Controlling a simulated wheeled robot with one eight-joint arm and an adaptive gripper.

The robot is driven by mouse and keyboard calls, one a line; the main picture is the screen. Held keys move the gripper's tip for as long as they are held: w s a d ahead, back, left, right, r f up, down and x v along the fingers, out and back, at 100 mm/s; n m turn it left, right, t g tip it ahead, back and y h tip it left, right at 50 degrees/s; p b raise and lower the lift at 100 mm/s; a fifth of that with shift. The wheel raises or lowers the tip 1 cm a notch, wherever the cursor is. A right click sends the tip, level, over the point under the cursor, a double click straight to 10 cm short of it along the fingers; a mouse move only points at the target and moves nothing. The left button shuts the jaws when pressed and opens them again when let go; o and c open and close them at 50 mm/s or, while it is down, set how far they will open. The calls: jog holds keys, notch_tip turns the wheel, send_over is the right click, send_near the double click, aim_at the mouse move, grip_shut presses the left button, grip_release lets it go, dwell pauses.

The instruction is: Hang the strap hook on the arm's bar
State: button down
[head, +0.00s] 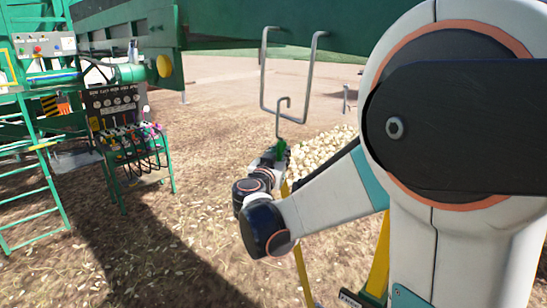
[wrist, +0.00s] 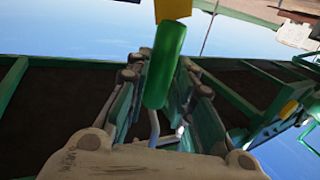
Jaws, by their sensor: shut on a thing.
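The strap hook (head: 278,118) is a thin grey metal hook, upright with its curve at the top. Its green grip (wrist: 165,65) lies between the fingers of my gripper (head: 275,155), which is shut on it. A yellow strap (head: 301,268) hangs below my gripper; a yellow piece also shows at the top of the wrist view (wrist: 172,10). The bar (head: 263,75) is a grey U-shaped loop hanging under the green arm (head: 345,28). In the head view the hook's curve overlaps the loop's bottom; I cannot tell whether they touch. Part of the grip is hidden by the fingers.
A pile of onions (head: 325,155) lies on the ground behind my arm. Green machinery with a ladder (head: 45,185) and a control panel with hoses (head: 120,110) stand at the left. The straw-strewn ground (head: 190,240) between is open.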

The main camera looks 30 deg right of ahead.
jog(key=shift+f+b, duration=1.2)
jog(key=shift+f, duration=0.4)
jog(key=c, duration=1.3)
grip_release()
jog(key=shift+a, duration=0.1)
